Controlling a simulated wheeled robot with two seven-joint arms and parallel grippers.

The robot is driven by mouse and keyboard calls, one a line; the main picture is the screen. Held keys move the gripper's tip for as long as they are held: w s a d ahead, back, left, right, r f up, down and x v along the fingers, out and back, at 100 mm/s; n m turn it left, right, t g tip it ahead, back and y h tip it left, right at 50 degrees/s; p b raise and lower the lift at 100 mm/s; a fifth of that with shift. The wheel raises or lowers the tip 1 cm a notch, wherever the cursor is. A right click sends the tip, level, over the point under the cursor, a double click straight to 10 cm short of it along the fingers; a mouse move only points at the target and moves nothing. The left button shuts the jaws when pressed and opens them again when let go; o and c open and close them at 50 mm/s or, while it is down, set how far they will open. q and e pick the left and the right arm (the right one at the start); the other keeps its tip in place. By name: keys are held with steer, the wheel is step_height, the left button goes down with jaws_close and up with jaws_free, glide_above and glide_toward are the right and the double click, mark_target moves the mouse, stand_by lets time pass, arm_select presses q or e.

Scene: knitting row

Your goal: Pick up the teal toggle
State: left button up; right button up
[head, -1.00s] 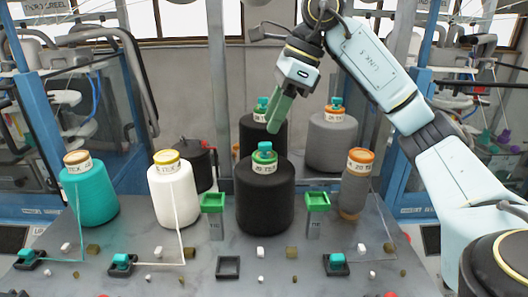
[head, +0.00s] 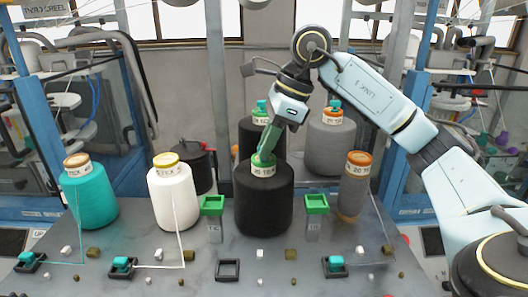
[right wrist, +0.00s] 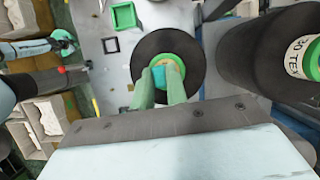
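A teal toggle sits on the green-ringed top of the front black cone (head: 264,205). In the head view my right gripper hides it. In the right wrist view the teal toggle (right wrist: 158,76) shows between the two green fingertips. My right gripper (head: 265,153) points down at the cone's top. Its fingers (right wrist: 160,82) stand apart, one on each side of the toggle; whether they touch it I cannot tell. Other teal toggles sit in dark bases on the table, one at the right (head: 336,264) and one at the left (head: 121,263).
A teal cone (head: 90,199) and a white cone (head: 173,197) stand left. A grey cone (head: 351,198) stands right, and a larger grey cone (head: 331,149) behind. Green-topped posts (head: 212,206) (head: 316,205) flank the front black cone. An empty dark square frame (head: 228,270) lies in front.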

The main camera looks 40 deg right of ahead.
jaws_close()
step_height(320, 180, up, 10)
steer(key=shift+p, duration=0.4)
stand_by(1.2)
